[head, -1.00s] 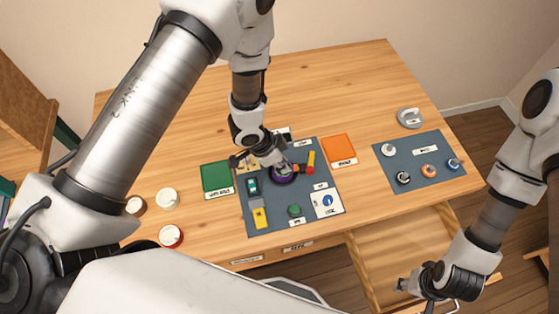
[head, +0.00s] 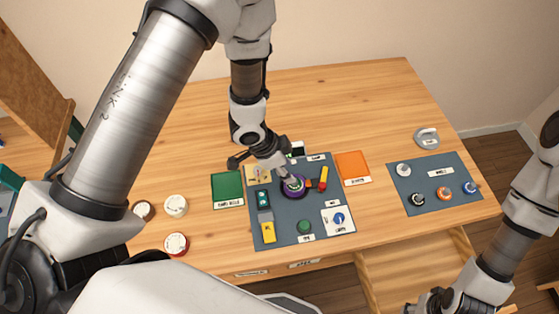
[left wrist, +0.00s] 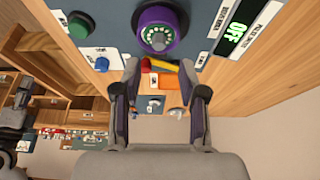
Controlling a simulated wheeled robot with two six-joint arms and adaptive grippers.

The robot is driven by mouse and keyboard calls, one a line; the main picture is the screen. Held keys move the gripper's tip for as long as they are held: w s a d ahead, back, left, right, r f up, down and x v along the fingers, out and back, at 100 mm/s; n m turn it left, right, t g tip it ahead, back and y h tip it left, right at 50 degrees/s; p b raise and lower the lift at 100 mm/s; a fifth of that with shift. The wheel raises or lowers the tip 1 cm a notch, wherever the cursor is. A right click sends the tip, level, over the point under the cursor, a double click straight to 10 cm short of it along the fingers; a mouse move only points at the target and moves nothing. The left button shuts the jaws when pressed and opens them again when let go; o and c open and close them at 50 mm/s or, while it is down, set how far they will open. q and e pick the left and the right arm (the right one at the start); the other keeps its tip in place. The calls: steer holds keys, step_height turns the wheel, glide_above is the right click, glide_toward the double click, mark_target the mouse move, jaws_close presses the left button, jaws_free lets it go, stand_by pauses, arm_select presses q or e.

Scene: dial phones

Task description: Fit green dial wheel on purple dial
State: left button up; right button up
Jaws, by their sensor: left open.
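The purple dial (head: 294,190) stands on the grey-blue panel mat, and in the left wrist view it is the round purple base (left wrist: 173,48) at the top. The green dial wheel (head: 293,183) sits within the purple rim; in the left wrist view it is a green ring (left wrist: 178,17) around a grey-purple centre. I cannot tell whether it is fully seated. My left gripper (head: 279,167) is open and empty, just beside and above the dial. Its two fingers (left wrist: 160,68) are spread apart in the left wrist view. My right gripper (head: 436,302) is at the bottom edge, partly cut off.
Near the dial are a red-yellow lever (head: 323,179), a green button (head: 304,227), a blue knob (head: 339,218) and a yellow switch (head: 268,232). Green (head: 227,188) and orange (head: 352,167) pads flank the mat. A second mat (head: 421,200) holds several small knobs. The table's back is clear.

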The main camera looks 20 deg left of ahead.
arm_select(q)
steer(key=v, duration=0.6)
steer(key=shift+r, duration=0.25)
stand_by(0.3)
